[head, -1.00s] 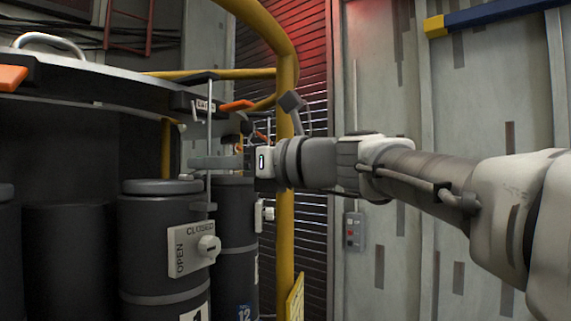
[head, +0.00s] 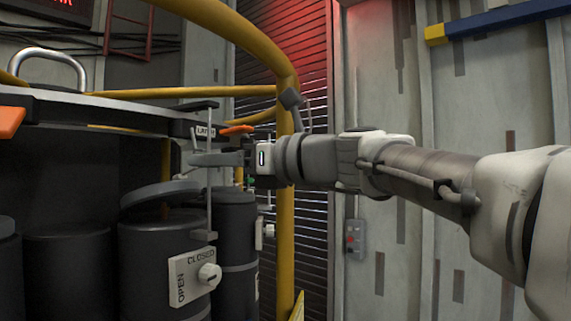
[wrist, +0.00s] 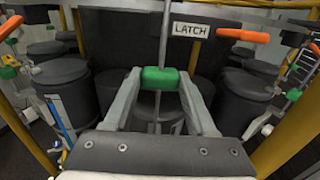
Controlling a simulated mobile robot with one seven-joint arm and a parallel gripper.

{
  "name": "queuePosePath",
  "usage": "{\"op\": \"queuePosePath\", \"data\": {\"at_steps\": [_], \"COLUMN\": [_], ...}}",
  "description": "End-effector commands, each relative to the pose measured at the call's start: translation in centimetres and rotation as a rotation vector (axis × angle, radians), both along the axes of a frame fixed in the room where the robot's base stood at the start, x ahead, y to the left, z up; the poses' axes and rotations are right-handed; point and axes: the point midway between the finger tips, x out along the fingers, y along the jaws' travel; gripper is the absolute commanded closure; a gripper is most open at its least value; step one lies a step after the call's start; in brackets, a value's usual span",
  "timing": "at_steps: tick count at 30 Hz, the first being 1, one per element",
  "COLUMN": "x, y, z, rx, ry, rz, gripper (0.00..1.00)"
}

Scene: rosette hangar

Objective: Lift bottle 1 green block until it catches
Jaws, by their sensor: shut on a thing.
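The green block (wrist: 160,79) sits between my fingertips on a thin upright rod (wrist: 164,35) in the wrist view. My gripper (wrist: 159,84) is shut on it, one finger at each side. In the head view my gripper (head: 226,158) reaches left to the rod (head: 209,175); its fingers hide the block there. Below stands a dark bottle (head: 160,245) with its round lid (head: 160,193) tilted up, apart from the rim on one side. Its white OPEN/CLOSED plate (head: 180,284) has a knob (head: 209,275); its number is out of view.
A LATCH label (wrist: 190,30) and an orange handle (wrist: 242,36) are just beyond the block. More dark bottles (wrist: 249,95) stand around. A yellow rail (head: 286,200) rises beside my wrist. A dark round top with a pale rim (head: 100,103) spans the left.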

Motion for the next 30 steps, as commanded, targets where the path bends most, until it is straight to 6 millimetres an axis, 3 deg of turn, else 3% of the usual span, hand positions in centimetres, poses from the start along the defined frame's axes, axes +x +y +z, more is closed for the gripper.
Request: {"op": "queuePosePath", "data": {"at_steps": [20,26,27,30], "x": [-0.1,0.0,0.0,0.0], "y": [0.0,0.0,0.0,0.0], "z": [3.7,3.6,3.6,3.5], "rx": [0.004,0.003,0.002,0.001], "ry": [-0.006,-0.004,-0.003,-0.003], "rz": [0.000,0.000,0.000,0.000], "gripper": [1.00,1.00,0.40,0.22]}}
